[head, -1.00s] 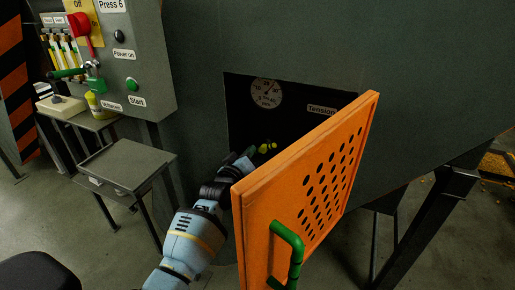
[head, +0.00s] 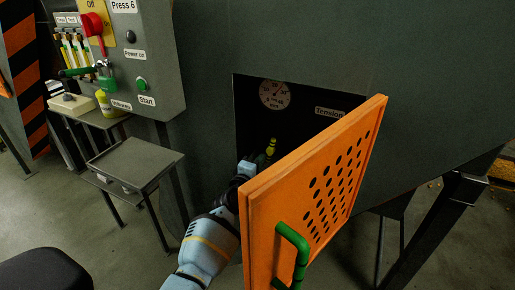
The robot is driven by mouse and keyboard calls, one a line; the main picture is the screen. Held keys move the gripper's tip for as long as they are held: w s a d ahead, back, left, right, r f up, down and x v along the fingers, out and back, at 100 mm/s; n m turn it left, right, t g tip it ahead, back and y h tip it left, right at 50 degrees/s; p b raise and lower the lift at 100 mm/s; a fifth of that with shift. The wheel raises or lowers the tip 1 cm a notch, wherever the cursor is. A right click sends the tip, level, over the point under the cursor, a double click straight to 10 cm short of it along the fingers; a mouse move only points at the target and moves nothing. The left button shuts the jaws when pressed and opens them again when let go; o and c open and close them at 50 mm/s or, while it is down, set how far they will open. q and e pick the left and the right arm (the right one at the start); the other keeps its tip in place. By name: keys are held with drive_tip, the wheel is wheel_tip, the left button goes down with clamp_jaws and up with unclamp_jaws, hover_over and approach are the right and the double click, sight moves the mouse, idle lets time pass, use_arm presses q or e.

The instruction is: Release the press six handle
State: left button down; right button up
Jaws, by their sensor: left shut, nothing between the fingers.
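The press six handle appears to be the small yellow-green handle (head: 268,151) inside the dark opening below the gauge. It stands tilted, its top leaning right. My left gripper (head: 248,166) is at the opening, just left of and below the handle, partly hidden by the orange door. It is shut and holds nothing; I cannot tell whether it touches the handle. The perforated orange door (head: 320,180) stands open, with a green bar handle (head: 293,252) on its outer face. My right gripper is not in view.
The Press 6 control panel (head: 150,75) with a red lever (head: 93,24) is at upper left. A small grey table (head: 135,160) stands left of my arm. The open door's edge is close to my left forearm. Floor shows at lower left.

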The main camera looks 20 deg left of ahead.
use_arm(q)
drive_tip(key=shift+d+f+n, duration=0.1)
drive_tip(key=shift+d+n, duration=0.1)
drive_tip(key=shift+n, duration=0.3)
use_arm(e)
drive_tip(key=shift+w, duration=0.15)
use_arm(q)
drive_tip(key=shift+a, duration=0.15)
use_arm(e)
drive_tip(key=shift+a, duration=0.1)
